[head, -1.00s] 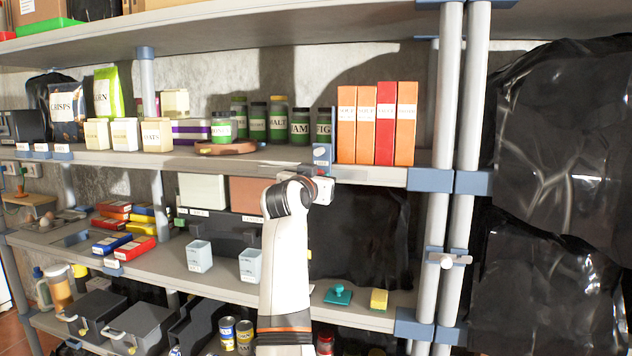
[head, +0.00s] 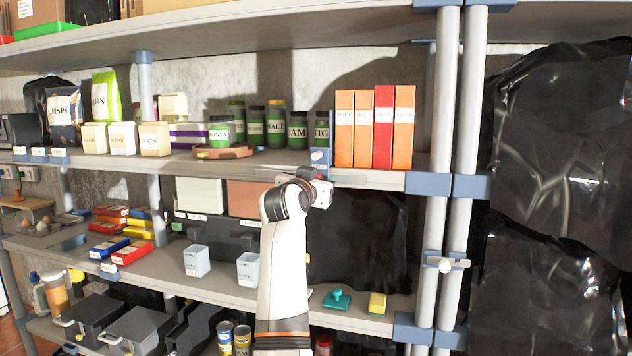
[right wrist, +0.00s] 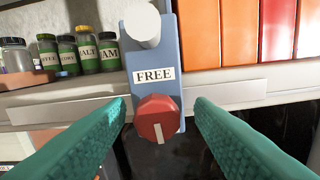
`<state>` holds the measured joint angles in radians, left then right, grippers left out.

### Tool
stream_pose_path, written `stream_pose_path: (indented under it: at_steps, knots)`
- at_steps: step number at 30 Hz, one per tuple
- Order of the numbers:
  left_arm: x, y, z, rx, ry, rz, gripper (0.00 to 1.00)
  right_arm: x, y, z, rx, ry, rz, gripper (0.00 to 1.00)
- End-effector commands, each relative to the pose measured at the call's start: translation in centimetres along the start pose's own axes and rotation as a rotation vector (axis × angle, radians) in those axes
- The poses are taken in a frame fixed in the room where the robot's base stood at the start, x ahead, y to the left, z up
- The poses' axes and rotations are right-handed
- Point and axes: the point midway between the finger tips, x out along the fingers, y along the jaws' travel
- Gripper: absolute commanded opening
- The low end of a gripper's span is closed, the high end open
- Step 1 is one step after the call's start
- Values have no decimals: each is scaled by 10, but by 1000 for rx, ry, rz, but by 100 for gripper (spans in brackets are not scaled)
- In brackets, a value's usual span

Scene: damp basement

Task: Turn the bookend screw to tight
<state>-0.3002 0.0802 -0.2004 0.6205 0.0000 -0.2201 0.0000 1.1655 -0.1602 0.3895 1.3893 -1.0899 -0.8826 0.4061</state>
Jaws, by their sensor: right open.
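The bookend (head: 319,157) is a blue block on the front edge of the middle shelf, just left of the upright books. In the right wrist view the blue bookend (right wrist: 153,52) has a white knob (right wrist: 142,24) at its top and a label (right wrist: 154,75) reading FREE. Below the label is a round red screw knob (right wrist: 157,118) with a white line pointing down. My right gripper (right wrist: 160,103) is open, its two teal fingers either side of the red knob with a gap on each side. In the head view my wrist hides the knob. My left gripper is out of view.
Orange and red books (head: 375,127) stand right of the bookend. Green-labelled jars (head: 277,128) stand to its left. Shelf posts (head: 462,110) rise at the right. A lower shelf holds white cups (head: 197,260), a teal item (head: 336,299) and a yellow block (head: 377,303).

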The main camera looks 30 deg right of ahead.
Motion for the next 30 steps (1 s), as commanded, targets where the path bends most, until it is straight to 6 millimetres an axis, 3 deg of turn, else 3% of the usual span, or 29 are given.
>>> stream_pose_path:
  at_steps: [5, 12, 18, 23, 30]
  knots:
    - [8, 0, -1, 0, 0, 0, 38, -20, 0, -3, 2, 0, 1, 49]
    - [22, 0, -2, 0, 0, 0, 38, -72, 0, -3, 3, -2, 2, 49]
    - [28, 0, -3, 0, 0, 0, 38, -105, -1, -2, 1, -2, 0, 49]
    - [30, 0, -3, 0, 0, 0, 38, -116, -1, 0, 2, -1, -1, 49]
    - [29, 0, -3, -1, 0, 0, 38, -118, -1, 0, 1, -1, -2, 49]
